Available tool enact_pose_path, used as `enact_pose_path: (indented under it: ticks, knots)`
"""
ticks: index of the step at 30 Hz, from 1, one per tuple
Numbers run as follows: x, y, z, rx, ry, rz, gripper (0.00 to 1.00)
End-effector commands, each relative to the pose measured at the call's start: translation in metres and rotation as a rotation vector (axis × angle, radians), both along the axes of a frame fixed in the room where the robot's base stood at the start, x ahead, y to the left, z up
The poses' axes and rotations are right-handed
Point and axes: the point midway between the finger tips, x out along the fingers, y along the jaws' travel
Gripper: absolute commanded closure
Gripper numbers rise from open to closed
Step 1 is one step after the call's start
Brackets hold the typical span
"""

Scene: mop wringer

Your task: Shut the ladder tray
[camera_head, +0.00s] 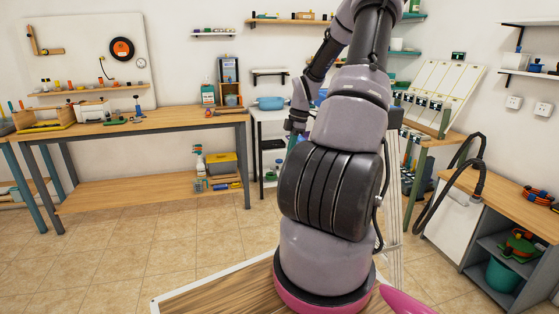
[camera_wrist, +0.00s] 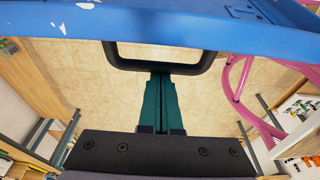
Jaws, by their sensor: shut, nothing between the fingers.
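In the wrist view a blue panel with white paint specks (camera_wrist: 190,20), which looks like the ladder tray, spans the top of the picture. A black loop-shaped bar (camera_wrist: 118,60) hangs below its edge. My gripper (camera_wrist: 161,76) has dark green fingers pressed together, with nothing between them. The fingertips meet the lower bar of the loop in the picture; I cannot tell whether they touch it. In the head view my arm covers most of the ladder, and pale rails (camera_head: 394,235) show behind it at the right. The tray cannot be made out clearly there.
Pink tubes (camera_wrist: 238,88) stand right of my fingers in the wrist view. In the head view a long workbench (camera_head: 150,121) stands at the left and a cabinet with a black hose (camera_head: 472,150) at the right. Tiled floor (camera_head: 130,255) is open at the left.

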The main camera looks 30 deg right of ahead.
Motion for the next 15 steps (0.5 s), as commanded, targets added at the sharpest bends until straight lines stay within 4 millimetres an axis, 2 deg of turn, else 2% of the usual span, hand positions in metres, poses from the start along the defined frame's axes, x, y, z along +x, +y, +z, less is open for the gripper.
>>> enact_pose_path:
  ticks: [6,15]
  knots:
    - [-0.003,-0.013,0.006,-0.001,-0.002,0.000,1.00]
    - [-0.004,-0.016,0.007,-0.001,-0.002,0.002,1.00]
